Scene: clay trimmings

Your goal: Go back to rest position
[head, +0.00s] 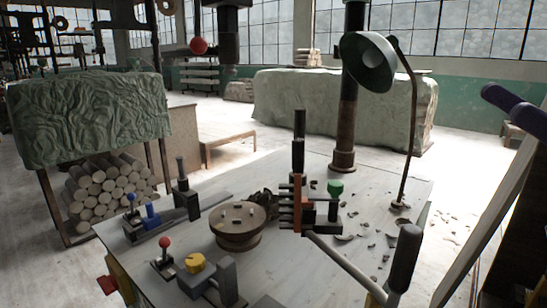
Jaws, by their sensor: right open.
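My right gripper is open, but its fingers are hard to pick out among the dark tools and handles in the head view. I cannot tell its exact place, and nothing is clearly seen held in it. My left gripper does not show. Below me stands a grey worktable (290,268). On it are a round turntable (238,222) with small pieces on top and an upright tool with a green knob (335,188).
A desk lamp (368,62) and a dark column (347,105) rise at the table's back. A crank handle (404,258) stands at the front right. Scraps litter the table's right side. Open floor lies behind.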

